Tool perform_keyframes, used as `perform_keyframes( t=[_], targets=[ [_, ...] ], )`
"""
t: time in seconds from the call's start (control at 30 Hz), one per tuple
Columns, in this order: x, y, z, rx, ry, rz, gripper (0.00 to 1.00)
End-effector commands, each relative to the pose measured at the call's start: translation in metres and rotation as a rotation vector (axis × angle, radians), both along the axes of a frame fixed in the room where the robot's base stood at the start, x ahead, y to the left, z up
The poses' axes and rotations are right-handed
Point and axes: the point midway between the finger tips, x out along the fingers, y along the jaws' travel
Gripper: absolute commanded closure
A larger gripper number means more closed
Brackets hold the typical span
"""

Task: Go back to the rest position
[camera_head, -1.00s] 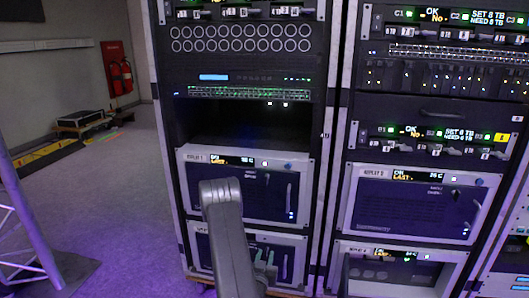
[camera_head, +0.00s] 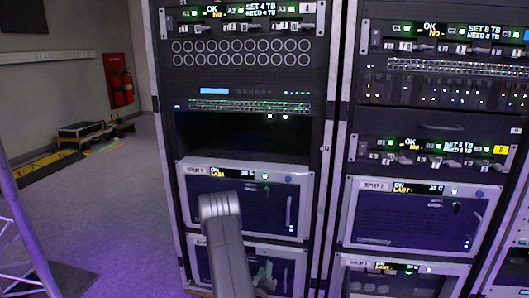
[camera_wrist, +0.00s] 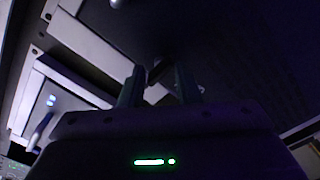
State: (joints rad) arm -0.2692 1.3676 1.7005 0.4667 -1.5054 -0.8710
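My arm (camera_head: 225,245) rises from the bottom of the head view, in front of the left rack's lower units. In the head view, greenish finger-like parts (camera_head: 263,273) show beside my arm, low in front of the lowest left unit. The wrist view is dark, and whether the fingers touch anything behind them cannot be told.
The left rack (camera_head: 324,150) has an open dark bay above a grey-framed replay unit (camera_head: 245,195). The right rack holds a similar unit (camera_head: 415,215). A truss (camera_head: 20,235) stands at the far left. The floor (camera_head: 125,200) between is clear. A fire extinguisher (camera_head: 122,88) hangs behind.

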Motion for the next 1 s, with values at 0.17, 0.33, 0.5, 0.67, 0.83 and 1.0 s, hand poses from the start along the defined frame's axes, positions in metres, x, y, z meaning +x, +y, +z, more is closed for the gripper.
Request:
perform_keyframes(
  t=[0.17,0.33,0.5,0.67,0.83,1.0],
  targets=[
    [-0.0002,0.0000,0.0013,-0.143,0.029,0.001,0.71],
    [-0.0002,0.0001,0.0028,-0.284,0.057,0.001,0.71],
    [-0.0002,0.0002,0.0030,-0.424,0.086,0.001,0.71],
    [-0.0002,0.0002,0.0027,-0.551,0.111,0.001,0.71],
    [-0.0005,0.0002,0.0016,-0.655,0.132,0.001,0.71],
    [-0.0006,0.0001,0.0006,-0.707,0.141,0.001,0.71]
  ],
)
